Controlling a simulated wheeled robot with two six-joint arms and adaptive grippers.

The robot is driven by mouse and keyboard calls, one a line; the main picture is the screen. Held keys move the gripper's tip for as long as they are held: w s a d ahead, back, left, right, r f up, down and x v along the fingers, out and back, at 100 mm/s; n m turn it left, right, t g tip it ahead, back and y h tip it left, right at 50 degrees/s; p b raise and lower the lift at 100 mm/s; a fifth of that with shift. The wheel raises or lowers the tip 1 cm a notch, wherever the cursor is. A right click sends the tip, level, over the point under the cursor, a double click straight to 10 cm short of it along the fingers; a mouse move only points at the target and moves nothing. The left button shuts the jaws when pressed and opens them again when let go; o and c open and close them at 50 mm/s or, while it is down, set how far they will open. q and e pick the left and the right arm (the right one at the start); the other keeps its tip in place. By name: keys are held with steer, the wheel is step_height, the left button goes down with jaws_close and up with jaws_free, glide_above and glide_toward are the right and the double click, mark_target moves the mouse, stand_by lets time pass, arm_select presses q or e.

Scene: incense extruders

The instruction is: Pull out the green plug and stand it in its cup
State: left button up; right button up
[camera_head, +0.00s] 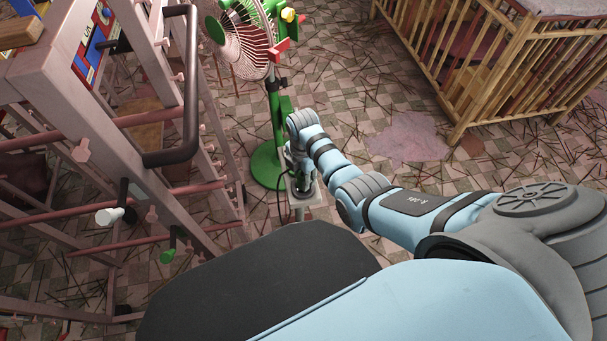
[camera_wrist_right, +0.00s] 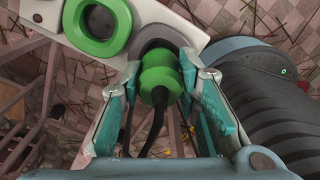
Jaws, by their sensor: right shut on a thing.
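In the right wrist view a green plug (camera_wrist_right: 159,76) with a black cable sits between the teal finger pads of my right gripper (camera_wrist_right: 160,84). The gripper is shut on it. The plug's far end is at a dark round opening (camera_wrist_right: 158,46) in a pale panel (camera_wrist_right: 190,32); I cannot tell whether it is still seated. A green-rimmed round cup (camera_wrist_right: 98,28) is on the same panel, just up and left of the plug. In the head view my right gripper (camera_head: 298,172) is at the small pale stand (camera_head: 303,211); the plug is hard to make out there. My left gripper is not in view.
A green fan (camera_head: 265,110) stands just behind the stand. A pinkish wooden frame (camera_head: 95,75) with rods and a dark handle (camera_head: 190,100) rises on the left. A slatted wooden crate (camera_head: 490,75) is at the upper right. Thin sticks litter the checkered floor.

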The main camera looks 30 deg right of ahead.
steer(key=shift+f+b, duration=0.55)
steer(key=shift+f, duration=0.3)
steer(key=o, duration=1.2)
steer(key=shift+o, duration=0.2)
